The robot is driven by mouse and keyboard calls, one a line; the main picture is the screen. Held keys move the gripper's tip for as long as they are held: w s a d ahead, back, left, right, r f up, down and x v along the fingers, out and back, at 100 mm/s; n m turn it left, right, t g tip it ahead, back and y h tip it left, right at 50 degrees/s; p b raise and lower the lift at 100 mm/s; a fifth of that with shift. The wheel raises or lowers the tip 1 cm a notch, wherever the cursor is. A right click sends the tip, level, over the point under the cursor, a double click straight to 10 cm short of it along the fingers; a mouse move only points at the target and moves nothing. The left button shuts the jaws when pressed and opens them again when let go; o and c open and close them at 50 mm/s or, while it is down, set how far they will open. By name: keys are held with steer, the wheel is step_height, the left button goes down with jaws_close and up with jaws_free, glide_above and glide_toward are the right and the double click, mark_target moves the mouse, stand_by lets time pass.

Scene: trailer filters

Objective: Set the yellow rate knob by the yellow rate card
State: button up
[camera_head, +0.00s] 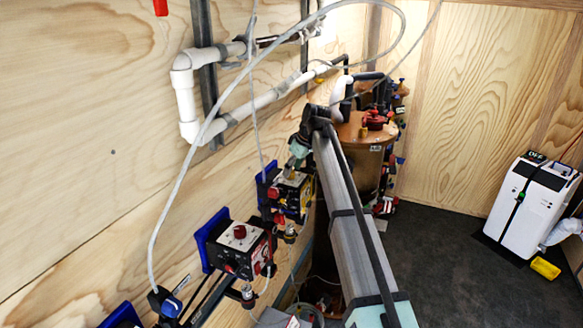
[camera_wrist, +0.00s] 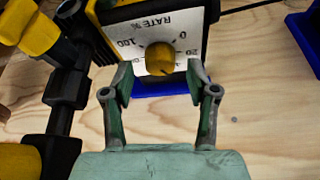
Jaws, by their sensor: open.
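The yellow rate knob (camera_wrist: 160,57) sits on a white dial plate (camera_wrist: 190,20) marked "RATE %". Numbers such as 0, 20 and 100 show upside down around it. The knob's exact setting is too small to read. My gripper (camera_wrist: 160,80) is open and empty, its two fingers just below the knob in the wrist view, one to each side. I cannot tell whether they touch it. In the head view the yellow-trimmed pump unit (camera_head: 292,194) is on the left wall, with my gripper (camera_head: 299,153) at its top. I cannot make out a yellow rate card.
A red-trimmed unit (camera_head: 240,246) is mounted nearer on the same wall. White pipes (camera_head: 186,100) and a loose grey hose run above. A copper tank (camera_head: 358,135) stands behind. A white machine (camera_head: 530,205) stands right on dark, mostly open floor.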

steer(key=shift+w+a+f, duration=0.1)
steer(key=shift+a+f, duration=0.15)
steer(key=shift+f, duration=0.45)
jaws_close()
steer(key=shift+m, duration=0.3)
steer(key=shift+f+m+t+b, duration=0.1)
steer(key=shift+m+t+b, duration=0.35)
steer(key=shift+m, duration=0.35)
steer(key=m+h+b, duration=0.1)
steer(key=m, duration=0.1)
steer(key=shift+m+t, duration=0.25)
steer(key=shift+m, duration=0.05)
steer(key=m+h, duration=0.1)
steer(key=m, duration=0.1)
steer(key=m+b, duration=0.1)
steer(key=m, duration=0.1)
steer(key=shift+a+m+t+h, duration=0.15)
steer(key=shift+m+t+h, duration=0.15)
steer(key=shift+m+h, duration=0.1)
